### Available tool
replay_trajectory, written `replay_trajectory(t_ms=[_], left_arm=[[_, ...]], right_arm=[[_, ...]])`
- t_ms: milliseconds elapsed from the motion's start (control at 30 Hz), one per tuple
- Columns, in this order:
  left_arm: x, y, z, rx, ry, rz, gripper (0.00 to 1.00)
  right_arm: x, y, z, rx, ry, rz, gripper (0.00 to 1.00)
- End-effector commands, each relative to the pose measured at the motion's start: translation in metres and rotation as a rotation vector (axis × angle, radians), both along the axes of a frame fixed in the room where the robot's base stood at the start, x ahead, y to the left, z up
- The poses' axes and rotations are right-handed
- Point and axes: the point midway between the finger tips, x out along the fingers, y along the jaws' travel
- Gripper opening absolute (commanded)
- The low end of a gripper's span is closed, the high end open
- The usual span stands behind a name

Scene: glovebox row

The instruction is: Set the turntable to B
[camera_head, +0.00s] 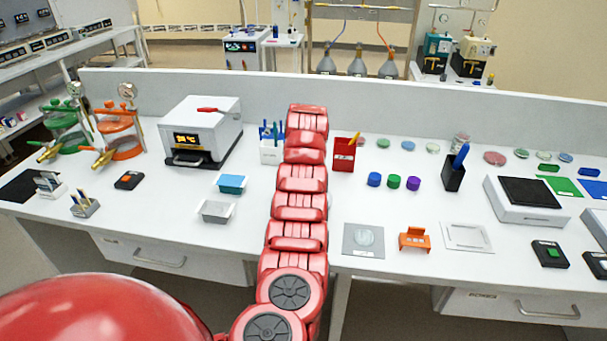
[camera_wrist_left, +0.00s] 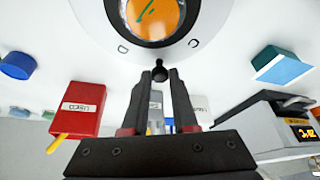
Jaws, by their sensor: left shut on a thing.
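In the left wrist view the turntable is a round pale plate (camera_wrist_left: 206,22) with an orange disc (camera_wrist_left: 156,14) bearing a green mark. Dark letter marks show on its pale ring near the disc, but I cannot read them surely. A small black knob (camera_wrist_left: 159,72) sticks out from the turntable's near edge. My left gripper (camera_wrist_left: 158,78) is shut on this knob, its two fingers on either side. In the head view my red left arm reaches over the bench and hides its gripper and nearly all of the turntable. My right gripper is not in view.
A red holder (camera_head: 343,156) stands right of my arm, with blue, green and purple caps (camera_head: 393,181) beyond. Left of the arm are a white holder (camera_head: 271,155), a blue block (camera_head: 232,184), a grey tray (camera_head: 216,212) and a white oven (camera_head: 202,128).

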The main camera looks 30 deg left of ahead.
Motion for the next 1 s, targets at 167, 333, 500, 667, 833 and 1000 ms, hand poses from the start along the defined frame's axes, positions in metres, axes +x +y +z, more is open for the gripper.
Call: replay_trajectory(t_ms=[167,333,500,667,833,1000], left_arm=[[-0.002,0.004,0.001,0.003,-0.007,0.086,0.0],[-0.007,0.008,0.001,0.003,-0.005,0.171,0.0],[-0.011,0.011,0.001,0.001,-0.005,0.254,0.0],[-0.014,0.012,0.001,0.001,-0.005,0.319,0.0],[-0.017,0.013,0.002,0.001,-0.006,0.375,0.0],[-0.02,0.015,0.002,0.002,-0.006,0.412,0.0]], right_arm=[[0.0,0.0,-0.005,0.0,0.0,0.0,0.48],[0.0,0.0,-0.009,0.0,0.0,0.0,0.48],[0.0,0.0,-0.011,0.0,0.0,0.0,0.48],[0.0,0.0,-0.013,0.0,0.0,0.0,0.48],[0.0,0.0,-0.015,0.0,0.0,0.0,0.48],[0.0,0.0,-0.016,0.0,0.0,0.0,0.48]])
